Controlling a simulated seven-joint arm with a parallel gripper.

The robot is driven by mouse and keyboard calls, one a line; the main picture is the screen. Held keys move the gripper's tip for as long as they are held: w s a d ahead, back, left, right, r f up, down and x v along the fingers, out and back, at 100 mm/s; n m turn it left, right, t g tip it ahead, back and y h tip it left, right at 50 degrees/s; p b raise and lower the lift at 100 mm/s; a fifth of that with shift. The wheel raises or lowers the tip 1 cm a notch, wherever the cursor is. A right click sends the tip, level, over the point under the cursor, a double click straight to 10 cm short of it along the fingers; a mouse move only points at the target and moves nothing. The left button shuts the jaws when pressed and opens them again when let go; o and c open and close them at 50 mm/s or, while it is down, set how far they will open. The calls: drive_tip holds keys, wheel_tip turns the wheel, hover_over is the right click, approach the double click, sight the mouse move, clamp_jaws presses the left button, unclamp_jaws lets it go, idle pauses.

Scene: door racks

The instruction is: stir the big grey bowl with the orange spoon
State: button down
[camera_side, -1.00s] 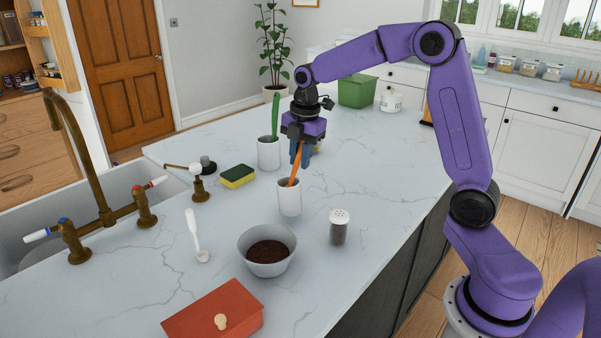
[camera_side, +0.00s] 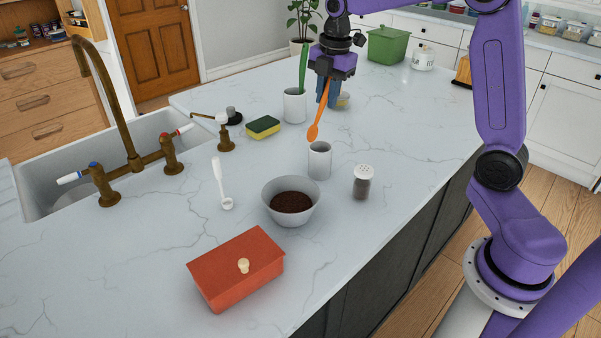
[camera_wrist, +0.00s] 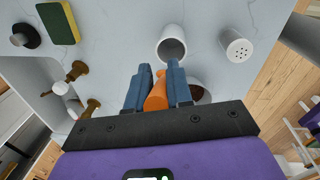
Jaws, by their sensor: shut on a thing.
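My gripper (camera_side: 328,90) is shut on the handle of the orange spoon (camera_side: 315,122). The spoon hangs bowl-end down, just above the mouth of a white cup (camera_side: 319,161), and looks clear of it. In the wrist view the orange spoon (camera_wrist: 157,95) shows between the blue fingers of my gripper (camera_wrist: 158,82), with the white cup (camera_wrist: 172,46) beyond them. The big grey bowl (camera_side: 291,213) holds dark brown grounds and stands in front of the cup; in the wrist view it is mostly hidden behind a finger.
A shaker (camera_side: 362,183) stands right of the bowl. A white scoop (camera_side: 222,186) lies to its left and a red box (camera_side: 236,267) stands in front. A cup with a green utensil (camera_side: 294,105) stands behind. A sponge (camera_side: 263,127) and the sink tap (camera_side: 113,120) are at left.

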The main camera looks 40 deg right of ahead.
drive_tip(key=s+a+n+y, duration=0.1)
drive_tip(key=s+a, duration=0.5)
drive_tip(key=a, duration=0.5)
wheel_tip(320, 180, down, 10)
idle(0.7)
drive_tip(key=shift+s, duration=0.1)
drive_tip(key=shift+d, duration=0.2)
